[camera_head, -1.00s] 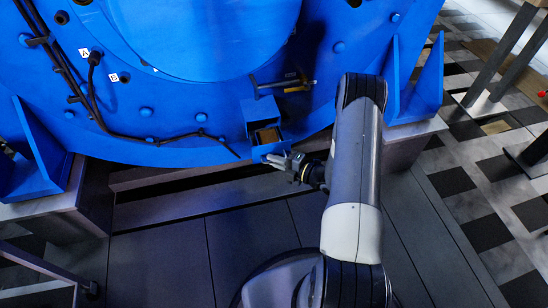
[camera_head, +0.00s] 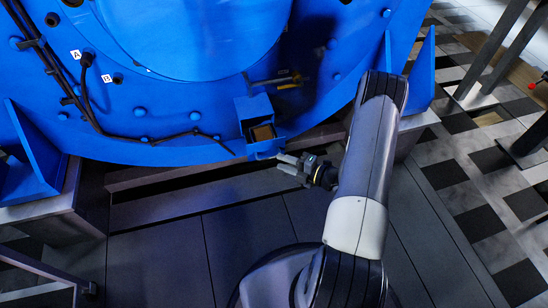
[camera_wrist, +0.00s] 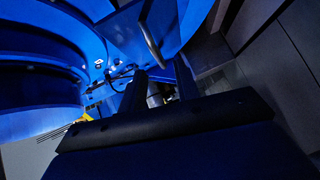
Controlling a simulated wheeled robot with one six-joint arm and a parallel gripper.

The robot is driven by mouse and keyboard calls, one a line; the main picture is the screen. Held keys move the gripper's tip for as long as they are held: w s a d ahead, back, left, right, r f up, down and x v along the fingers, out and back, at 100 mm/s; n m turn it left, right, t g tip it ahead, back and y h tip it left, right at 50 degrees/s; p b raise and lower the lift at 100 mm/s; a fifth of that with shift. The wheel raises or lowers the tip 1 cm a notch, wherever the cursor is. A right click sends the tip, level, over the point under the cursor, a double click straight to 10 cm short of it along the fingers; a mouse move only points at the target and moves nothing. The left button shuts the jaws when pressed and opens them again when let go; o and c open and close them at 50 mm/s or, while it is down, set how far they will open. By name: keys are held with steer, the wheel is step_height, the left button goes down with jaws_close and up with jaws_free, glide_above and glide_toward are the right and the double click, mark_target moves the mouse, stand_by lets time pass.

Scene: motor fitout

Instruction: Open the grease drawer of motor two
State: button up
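The large blue motor (camera_head: 185,95) fills the upper left of the head view. A small blue box-shaped drawer (camera_head: 243,108) sits low on its front, with its top open and a brown inside (camera_head: 262,132) showing. My gripper (camera_head: 281,164) is just right of and below the drawer's front end, with a small gap between them. In the wrist view the two dark fingers of my gripper (camera_wrist: 159,82) stand apart, with nothing clearly held between them. I cannot make out the drawer for certain in the wrist view. No number showing which motor this is can be read.
A valve-like fitting with a yellowish handle (camera_head: 288,83) sticks out just above the drawer. Labels A (camera_head: 75,54) and B (camera_head: 101,78) and a black cable (camera_head: 100,120) are to the left. Blue support brackets (camera_head: 412,85) flank the motor.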

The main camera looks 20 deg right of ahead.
mark_target(270, 158)
steer(key=shift+p+v, duration=0.3)
steer(key=shift+v, duration=2.15)
steer(key=shift+a, duration=0.1)
steer(key=b+x, duration=0.2)
steer(key=x, duration=0.8)
steer(key=shift+w+a, duration=0.2)
steer(key=shift+w, duration=0.35)
steer(key=shift+s, duration=0.1)
